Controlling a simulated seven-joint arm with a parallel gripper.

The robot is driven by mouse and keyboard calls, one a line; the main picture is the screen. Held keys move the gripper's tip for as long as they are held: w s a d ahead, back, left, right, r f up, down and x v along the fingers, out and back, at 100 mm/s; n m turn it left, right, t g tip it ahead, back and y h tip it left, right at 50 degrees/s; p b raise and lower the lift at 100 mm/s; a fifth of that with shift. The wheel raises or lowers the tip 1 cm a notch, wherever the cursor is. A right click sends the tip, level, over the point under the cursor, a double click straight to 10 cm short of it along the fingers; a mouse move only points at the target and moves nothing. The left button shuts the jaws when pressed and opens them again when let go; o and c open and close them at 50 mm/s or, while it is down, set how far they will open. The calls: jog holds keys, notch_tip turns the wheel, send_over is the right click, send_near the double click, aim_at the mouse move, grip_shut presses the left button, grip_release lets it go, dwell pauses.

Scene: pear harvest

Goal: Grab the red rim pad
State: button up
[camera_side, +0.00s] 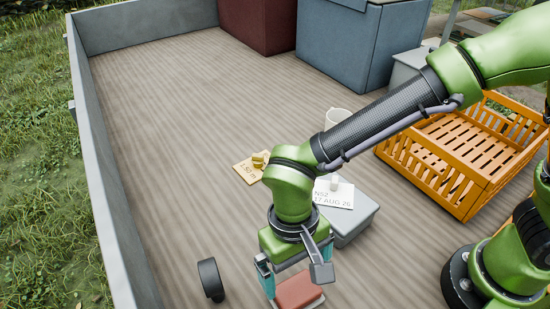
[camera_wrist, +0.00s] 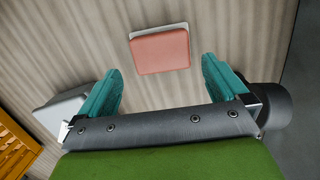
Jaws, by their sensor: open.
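The red rim pad (camera_side: 297,290) is a flat, salmon-red block on a pale base, low in the side view and partly cut off by the bottom edge. In the wrist view the pad (camera_wrist: 160,51) lies on the wooden floor, ahead of the fingertips and roughly centred between them. My gripper (camera_side: 290,277) is above and close to the pad. In the wrist view my gripper (camera_wrist: 163,66) shows its two teal fingers spread wide with nothing between them. The exact height gap is hard to tell.
A dark ring (camera_side: 211,280) stands left of my gripper. A grey box (camera_side: 352,222) with a white labelled card (camera_side: 334,193) is behind. An orange crate (camera_side: 462,200) stands at right. A grey wall (camera_side: 100,190) edges the left. The floor at centre left is clear.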

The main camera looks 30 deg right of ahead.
aim_at(297, 290)
jog(key=f, duration=0.4)
jog(key=shift+s+a+f, duration=0.1)
jog(key=shift+s+f, duration=0.2)
jog(key=shift+s, duration=0.1)
jog(key=c, duration=0.9)
jog(key=shift+r, duration=0.1)
